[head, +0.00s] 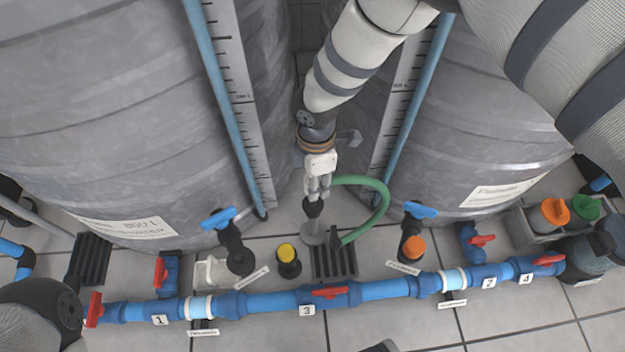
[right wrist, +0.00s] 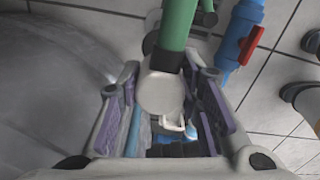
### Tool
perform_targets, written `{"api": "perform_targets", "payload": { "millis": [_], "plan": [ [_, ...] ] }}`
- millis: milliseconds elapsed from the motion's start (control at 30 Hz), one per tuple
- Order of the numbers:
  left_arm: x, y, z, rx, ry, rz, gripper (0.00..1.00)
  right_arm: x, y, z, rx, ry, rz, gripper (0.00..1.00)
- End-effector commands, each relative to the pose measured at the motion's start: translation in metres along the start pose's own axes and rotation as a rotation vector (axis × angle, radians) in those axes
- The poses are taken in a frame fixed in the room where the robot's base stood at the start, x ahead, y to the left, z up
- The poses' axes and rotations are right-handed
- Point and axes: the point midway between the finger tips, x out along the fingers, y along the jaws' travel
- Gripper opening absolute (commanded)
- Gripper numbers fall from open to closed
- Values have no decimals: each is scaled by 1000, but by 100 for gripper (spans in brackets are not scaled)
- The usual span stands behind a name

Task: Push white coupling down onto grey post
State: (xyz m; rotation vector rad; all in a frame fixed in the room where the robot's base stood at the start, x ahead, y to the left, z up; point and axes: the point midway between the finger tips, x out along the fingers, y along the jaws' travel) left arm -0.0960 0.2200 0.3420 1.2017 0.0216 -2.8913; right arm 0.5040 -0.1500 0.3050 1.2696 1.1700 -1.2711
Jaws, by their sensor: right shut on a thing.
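My right gripper (head: 317,190) reaches down from above, between the two tanks. Its fingers also show in the right wrist view (right wrist: 168,108), one on each side of the white coupling (right wrist: 160,95), and are shut on it. A black collar and a green hose (right wrist: 178,25) join the coupling. In the head view the gripper mostly hides the coupling; the green hose (head: 384,200) loops to the right and down. The grey post (head: 315,226) stands on a round foot just below the gripper, with a dark piece above it. I cannot tell whether coupling and post touch. My left gripper is out of view.
Large grey tanks (head: 100,110) (head: 480,110) stand close on both sides. A blue pipe (head: 275,301) with red-handled valves runs along the front.

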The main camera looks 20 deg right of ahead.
Motion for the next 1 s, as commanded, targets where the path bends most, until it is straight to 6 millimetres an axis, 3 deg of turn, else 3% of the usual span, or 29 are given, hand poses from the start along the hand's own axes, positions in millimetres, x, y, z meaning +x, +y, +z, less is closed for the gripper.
{"api": "perform_targets", "payload": {
  "millis": [467,1000],
  "plan": [
    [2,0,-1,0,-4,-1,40,4,0,0,0,0,0,8],
    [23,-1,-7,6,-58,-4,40,53,0,0,1,0,-2,8]
  ]
}}
